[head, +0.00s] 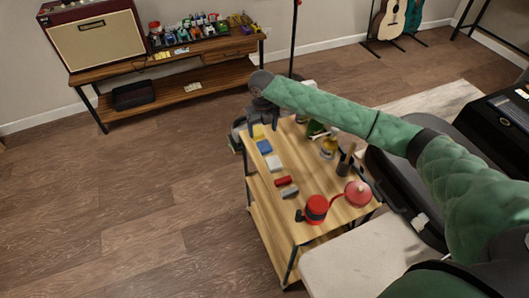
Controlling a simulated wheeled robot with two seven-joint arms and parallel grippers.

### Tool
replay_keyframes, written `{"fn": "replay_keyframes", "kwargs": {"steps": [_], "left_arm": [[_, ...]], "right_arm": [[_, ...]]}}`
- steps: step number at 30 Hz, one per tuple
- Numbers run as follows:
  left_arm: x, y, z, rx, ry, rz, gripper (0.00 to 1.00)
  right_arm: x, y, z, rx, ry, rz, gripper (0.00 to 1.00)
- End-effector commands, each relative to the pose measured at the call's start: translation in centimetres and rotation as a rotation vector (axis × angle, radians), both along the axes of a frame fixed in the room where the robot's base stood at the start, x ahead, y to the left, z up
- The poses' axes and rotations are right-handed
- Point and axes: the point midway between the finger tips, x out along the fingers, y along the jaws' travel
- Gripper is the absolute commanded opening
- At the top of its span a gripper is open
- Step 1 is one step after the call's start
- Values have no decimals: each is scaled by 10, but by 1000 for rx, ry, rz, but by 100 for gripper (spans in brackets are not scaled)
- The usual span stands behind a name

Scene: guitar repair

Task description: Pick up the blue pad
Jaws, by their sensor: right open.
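The blue pad (264,147) lies flat on the top of the wooden cart (303,222), near its left edge. My right gripper (262,126) reaches in from the right over the far left end of the cart. It points down with its jaws open, just beyond the blue pad and around or above a yellow piece (258,132). I cannot tell whether it touches the yellow piece. The blue pad is in plain view and apart from the fingers. My left gripper is not in view.
A white pad (273,163), a red block (283,181) and a grey block (289,192) lie in a row nearer than the blue pad. The floor left of the cart is clear.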

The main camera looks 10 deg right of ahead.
Motion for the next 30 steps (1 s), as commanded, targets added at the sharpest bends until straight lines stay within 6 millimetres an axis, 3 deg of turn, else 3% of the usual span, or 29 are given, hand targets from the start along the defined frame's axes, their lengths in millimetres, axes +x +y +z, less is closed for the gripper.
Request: {"fn": "replay_keyframes", "kwargs": {"steps": [8,17,30], "left_arm": [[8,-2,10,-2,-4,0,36],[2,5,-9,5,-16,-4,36],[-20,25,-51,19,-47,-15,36]], "right_arm": [[0,-1,-15,-1,1,-1,71],[-2,-2,-36,0,1,-1,71],[-8,-6,-73,0,1,-1,71]]}}
